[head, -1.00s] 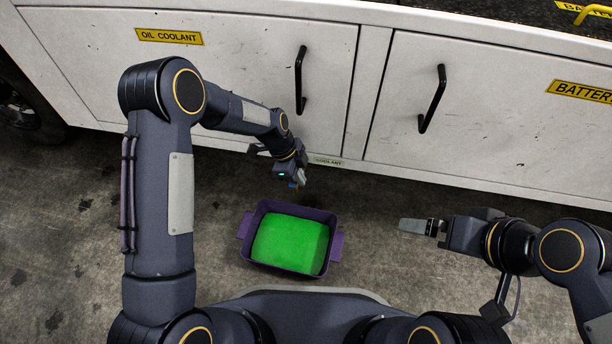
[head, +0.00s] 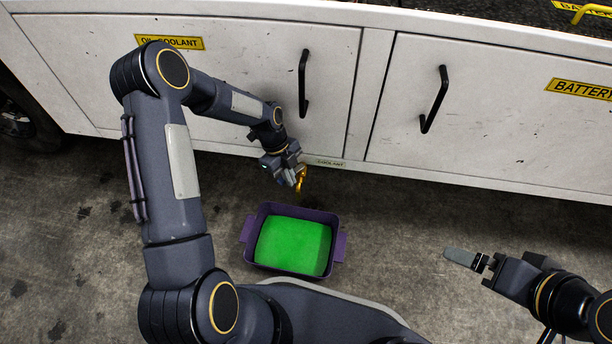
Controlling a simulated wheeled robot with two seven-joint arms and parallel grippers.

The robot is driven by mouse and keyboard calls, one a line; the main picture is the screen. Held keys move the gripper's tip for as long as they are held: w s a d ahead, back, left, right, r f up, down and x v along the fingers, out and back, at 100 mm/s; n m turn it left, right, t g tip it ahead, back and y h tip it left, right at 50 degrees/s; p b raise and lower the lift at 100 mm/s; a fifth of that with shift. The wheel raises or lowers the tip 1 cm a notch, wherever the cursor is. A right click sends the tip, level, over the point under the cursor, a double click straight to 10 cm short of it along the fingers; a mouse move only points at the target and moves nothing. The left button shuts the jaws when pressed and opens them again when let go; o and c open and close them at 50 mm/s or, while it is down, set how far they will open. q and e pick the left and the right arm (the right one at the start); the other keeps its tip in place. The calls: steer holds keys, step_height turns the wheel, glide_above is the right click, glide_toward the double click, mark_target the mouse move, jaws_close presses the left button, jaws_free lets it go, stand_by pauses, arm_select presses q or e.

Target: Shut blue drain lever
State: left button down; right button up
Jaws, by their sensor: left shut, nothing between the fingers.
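A brass drain fitting (head: 301,181) shows below the cabinet's lower edge, close to the small COOLANT label (head: 329,163). The blue lever cannot be made out now; my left gripper covers part of that spot. My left gripper (head: 294,177) is shut and empty, with its fingertips right beside the brass fitting; whether they touch it I cannot tell. A purple pan (head: 247,237) holding bright green liquid stands on the floor below the fitting. No falling stream is visible. My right gripper (head: 465,259) is at the right, far from the fitting; its finger opening is unclear.
The white cabinet side has two black door handles (head: 304,84) (head: 434,99) and yellow labels. A dark wheel (head: 18,118) is at the far left. The concrete floor (head: 400,215) around the pan is clear.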

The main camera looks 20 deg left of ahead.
arm_select(q)
steer(key=shift+w+a, duration=0.25)
steer(key=shift+a, duration=0.55)
steer(key=shift+r, duration=0.1)
step_height(320, 180, up, 4)
steer(key=shift+s+p, duration=0.15)
steer(key=shift+p, duration=0.95)
steer(key=s+d+r+p, duration=0.5)
steer(key=s+r, duration=0.3)
steer(key=s, duration=0.4)
steer(key=shift+s+d+r, duration=0.15)
steer(key=shift+d+r, duration=0.25)
steer(key=shift+d, duration=0.05)
